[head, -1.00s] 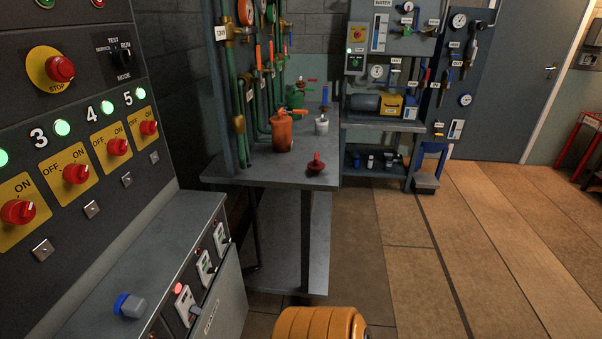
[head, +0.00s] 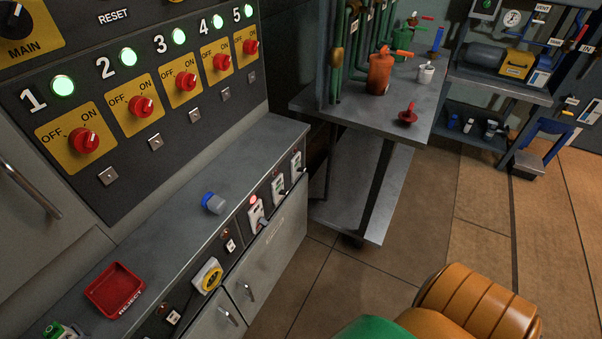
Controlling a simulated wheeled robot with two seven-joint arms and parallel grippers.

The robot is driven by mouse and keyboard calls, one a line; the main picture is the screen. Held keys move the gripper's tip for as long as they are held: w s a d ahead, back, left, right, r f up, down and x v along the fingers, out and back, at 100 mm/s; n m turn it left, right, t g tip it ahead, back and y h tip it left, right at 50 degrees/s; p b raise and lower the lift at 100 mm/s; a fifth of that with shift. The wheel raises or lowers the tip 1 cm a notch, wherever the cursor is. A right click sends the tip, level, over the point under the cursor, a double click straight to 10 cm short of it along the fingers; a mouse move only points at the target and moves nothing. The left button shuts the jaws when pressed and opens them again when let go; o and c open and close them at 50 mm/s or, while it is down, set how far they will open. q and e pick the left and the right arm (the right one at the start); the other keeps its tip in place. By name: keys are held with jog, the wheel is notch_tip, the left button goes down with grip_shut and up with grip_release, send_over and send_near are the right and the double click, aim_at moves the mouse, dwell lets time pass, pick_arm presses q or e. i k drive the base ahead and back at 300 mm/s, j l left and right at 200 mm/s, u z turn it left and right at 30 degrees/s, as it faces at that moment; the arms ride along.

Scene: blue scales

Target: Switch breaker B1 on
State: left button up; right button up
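Three small white breaker-like switches sit in a row on the front face of the grey cabinet. The nearest switch (head: 257,213) has a lit red lamp (head: 253,199) above it and a grey lever that sticks out. The middle switch (head: 278,188) and the far switch (head: 297,165) stand beyond it. Their labels are too small to read, so I cannot tell which is B1. Neither of my grippers is in view.
Above the cabinet, a dark panel (head: 95,205) carries several numbered red rotary knobs with lit green lamps. A blue-capped jar (head: 214,203) and a red reject tray (head: 115,290) stand on the cabinet top. A grey workbench (head: 350,112) is at the back.

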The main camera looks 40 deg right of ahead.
aim_at(265, 223)
jog(key=z, duration=0.7)
